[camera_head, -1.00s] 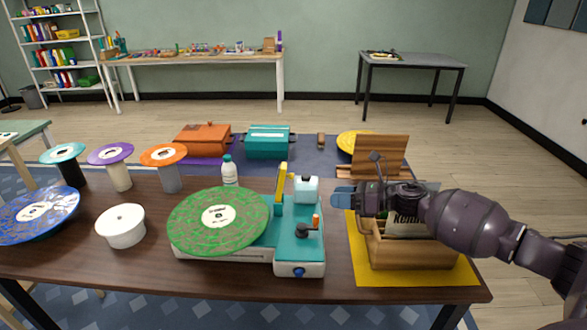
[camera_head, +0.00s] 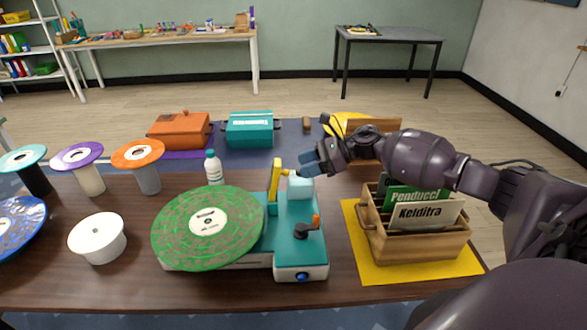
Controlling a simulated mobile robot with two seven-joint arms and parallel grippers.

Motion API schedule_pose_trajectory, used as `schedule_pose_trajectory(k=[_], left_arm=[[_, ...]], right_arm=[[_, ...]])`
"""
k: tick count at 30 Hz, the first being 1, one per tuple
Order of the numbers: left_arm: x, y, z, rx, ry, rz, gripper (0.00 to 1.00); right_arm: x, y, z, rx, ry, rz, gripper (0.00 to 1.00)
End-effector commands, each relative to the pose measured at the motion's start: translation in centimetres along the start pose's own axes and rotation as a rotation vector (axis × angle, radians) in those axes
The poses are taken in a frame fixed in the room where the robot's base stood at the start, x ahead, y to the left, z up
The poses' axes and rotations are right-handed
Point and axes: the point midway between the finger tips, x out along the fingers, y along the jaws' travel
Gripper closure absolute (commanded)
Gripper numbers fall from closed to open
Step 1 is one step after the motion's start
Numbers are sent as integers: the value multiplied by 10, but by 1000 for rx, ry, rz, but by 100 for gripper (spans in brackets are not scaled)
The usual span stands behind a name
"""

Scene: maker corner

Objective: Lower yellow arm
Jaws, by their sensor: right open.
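The yellow arm (camera_head: 277,176) stands raised on the teal record player (camera_head: 293,248), behind the dark knob. A pale blue block (camera_head: 300,187) sits right beside it. A green record (camera_head: 207,226) with a white label lies on the player's left part. My right gripper (camera_head: 306,163) is open, with its blue-grey fingertips just right of the yellow arm's top and close above the pale blue block. I cannot tell whether it touches either one. My left gripper is not in view.
A wooden crate (camera_head: 419,247) with record sleeves stands on a yellow mat (camera_head: 398,277) to the right, below my right arm. A white bottle (camera_head: 213,168) stands behind the green record. A white round drum (camera_head: 97,238) and several disc-topped stands are at left.

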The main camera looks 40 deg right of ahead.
Motion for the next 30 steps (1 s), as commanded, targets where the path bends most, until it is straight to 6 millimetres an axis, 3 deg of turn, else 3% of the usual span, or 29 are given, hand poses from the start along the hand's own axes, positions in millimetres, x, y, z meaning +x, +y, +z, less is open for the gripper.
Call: schedule_pose_trajectory(k=[9,20,30], left_arm=[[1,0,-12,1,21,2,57],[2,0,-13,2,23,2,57],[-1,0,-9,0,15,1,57]], right_arm=[[35,0,1,0,-1,0,55],[40,0,0,1,0,0,55],[40,0,0,1,0,0,100]])
